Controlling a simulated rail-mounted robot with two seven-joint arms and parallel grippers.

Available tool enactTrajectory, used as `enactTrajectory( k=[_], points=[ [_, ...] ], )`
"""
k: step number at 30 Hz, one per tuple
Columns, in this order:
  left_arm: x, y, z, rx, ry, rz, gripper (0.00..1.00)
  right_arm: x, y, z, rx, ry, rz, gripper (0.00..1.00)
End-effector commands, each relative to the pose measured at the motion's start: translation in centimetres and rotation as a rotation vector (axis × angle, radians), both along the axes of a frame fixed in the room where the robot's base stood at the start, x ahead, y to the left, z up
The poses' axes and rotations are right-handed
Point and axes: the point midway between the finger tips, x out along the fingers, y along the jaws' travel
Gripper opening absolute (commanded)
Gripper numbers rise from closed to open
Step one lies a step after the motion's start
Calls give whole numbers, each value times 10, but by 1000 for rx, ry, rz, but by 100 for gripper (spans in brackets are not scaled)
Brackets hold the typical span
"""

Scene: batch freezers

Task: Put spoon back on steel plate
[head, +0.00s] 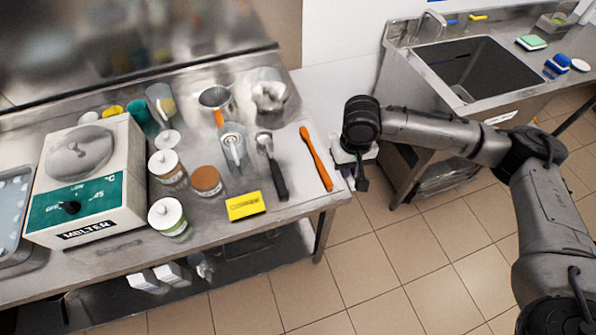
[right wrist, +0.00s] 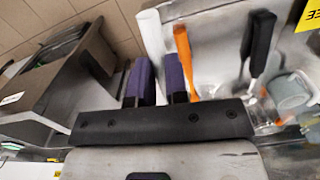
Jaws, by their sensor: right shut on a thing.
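My right gripper (head: 358,172) is just off the right end of the steel table, beside the orange spatula (head: 316,158). In the head view the held thing is hidden by the gripper. No separate steel plate stands out clearly; the bare steel tabletop (head: 285,220) is in view. My left gripper is not in view.
A melter (head: 88,180) is at left. A sink (head: 475,72) is at upper right. Tiled floor lies between.

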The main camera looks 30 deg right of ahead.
Motion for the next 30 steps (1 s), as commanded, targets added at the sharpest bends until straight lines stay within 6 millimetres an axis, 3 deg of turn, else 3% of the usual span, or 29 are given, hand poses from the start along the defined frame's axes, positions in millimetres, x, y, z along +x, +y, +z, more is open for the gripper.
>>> enactTrajectory(
  k=[3, 8, 21, 30],
  points=[
    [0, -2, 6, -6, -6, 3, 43, 19, -9, 2, -3, -13, 36, 0],
    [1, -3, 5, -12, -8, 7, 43, 26, -6, -1, -8, -28, 110, 0],
    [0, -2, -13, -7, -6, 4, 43, 94, 39, -50, -12, -42, 134, 0],
    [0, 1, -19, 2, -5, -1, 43, 119, 55, -67, -14, -41, 133, 0]
  ],
)
